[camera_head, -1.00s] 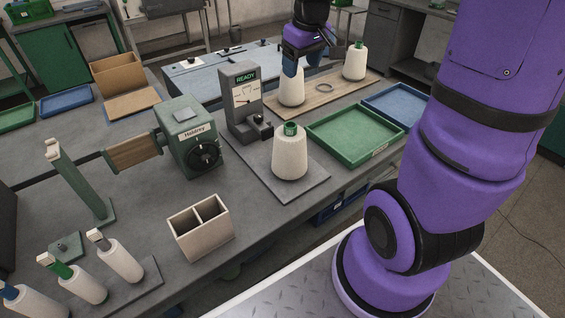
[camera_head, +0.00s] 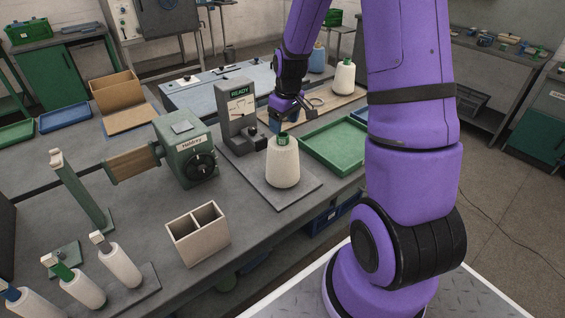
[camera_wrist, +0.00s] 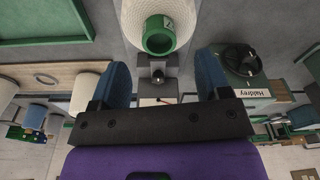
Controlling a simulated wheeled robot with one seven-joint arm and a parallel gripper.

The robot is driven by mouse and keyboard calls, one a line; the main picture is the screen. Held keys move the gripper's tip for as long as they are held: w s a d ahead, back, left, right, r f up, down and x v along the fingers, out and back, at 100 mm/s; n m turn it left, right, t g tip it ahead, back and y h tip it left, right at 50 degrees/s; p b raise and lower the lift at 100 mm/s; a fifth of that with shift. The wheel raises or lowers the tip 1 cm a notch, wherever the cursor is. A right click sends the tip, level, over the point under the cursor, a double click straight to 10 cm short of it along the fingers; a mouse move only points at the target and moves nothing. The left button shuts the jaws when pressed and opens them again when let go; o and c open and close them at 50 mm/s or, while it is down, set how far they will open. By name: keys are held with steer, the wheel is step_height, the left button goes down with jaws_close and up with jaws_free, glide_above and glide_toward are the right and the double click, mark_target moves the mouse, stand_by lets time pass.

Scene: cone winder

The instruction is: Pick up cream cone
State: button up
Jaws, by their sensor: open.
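A cream cone (camera_head: 283,166) with a green tip stands upright on the grey plate in front of the gauge marked READY. In the wrist view the cone (camera_wrist: 135,22) is at the top, with its green-rimmed open tip (camera_wrist: 159,36) facing the camera. My gripper (camera_head: 285,114) is open and empty, just above and behind the cone's tip in the head view. In the wrist view its two blue fingers (camera_wrist: 163,78) are spread wide, one either side of the tip's line, apart from the cone.
The gauge (camera_head: 238,108) stands close behind the cone. A green tray (camera_head: 338,147) lies to its right. Another cream cone (camera_head: 343,78) and a bluish cone (camera_head: 318,60) stand farther back.

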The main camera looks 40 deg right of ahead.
mark_target(283, 134)
steer(key=shift+w+f, duration=0.15)
steer(key=shift+f, duration=1.15)
steer(key=shift+w+f, duration=0.1)
steer(key=shift+f, duration=1.2)
steer(key=c, duration=1.1)
steer(key=shift+c, duration=0.3)
steer(key=shift+r, duration=0.15)
